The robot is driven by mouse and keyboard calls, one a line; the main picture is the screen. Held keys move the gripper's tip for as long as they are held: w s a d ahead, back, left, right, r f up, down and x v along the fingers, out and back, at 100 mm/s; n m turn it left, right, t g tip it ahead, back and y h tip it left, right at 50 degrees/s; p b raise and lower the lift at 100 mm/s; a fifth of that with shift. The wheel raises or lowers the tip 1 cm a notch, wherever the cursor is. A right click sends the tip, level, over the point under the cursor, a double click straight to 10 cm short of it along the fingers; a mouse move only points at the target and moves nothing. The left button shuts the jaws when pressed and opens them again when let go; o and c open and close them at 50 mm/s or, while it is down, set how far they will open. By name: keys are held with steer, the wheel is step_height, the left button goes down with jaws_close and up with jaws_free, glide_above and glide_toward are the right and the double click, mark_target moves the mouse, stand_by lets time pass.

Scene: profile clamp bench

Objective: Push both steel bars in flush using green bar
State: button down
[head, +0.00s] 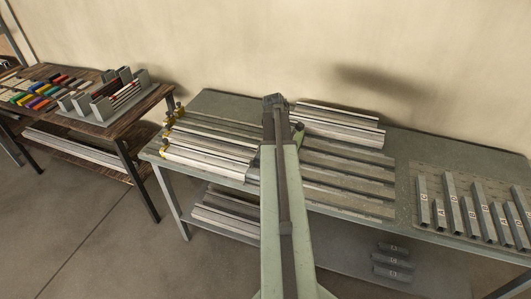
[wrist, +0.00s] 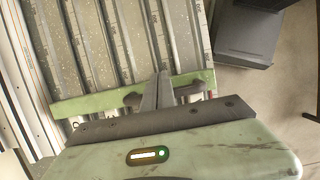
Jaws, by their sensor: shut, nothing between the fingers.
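The green bar (wrist: 85,103) lies crosswise over the channels in the wrist view, with dark bracket-like parts near its middle. A small piece of it shows beside my arm in the head view (head: 298,131). My gripper (wrist: 164,76) is shut and empty; its fingers are in front of the bar's middle, and I cannot tell whether they touch it. Light steel bars (head: 208,153) lie side by side in the bench channels at the left, with yellow parts at their far-left ends. Which two bars are the task's bars, and how flush they are, I cannot tell. My arm hides the bars' right ends.
More light profiles (head: 338,122) lie at the bench's back. Empty channels (head: 345,172) run right of my arm. A wooden table (head: 100,125) with coloured pieces stands at the left.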

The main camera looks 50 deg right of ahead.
steer(key=w+a, duration=0.2)
steer(key=w, duration=0.4)
steer(key=shift+w+a, duration=0.4)
steer(key=shift+w, duration=0.3)
stand_by(0.8)
step_height(320, 180, up, 7)
steer(key=s+p, duration=0.1)
steer(key=p, duration=0.6)
steer(key=shift+s+d, duration=0.2)
steer(key=shift+d, duration=0.05)
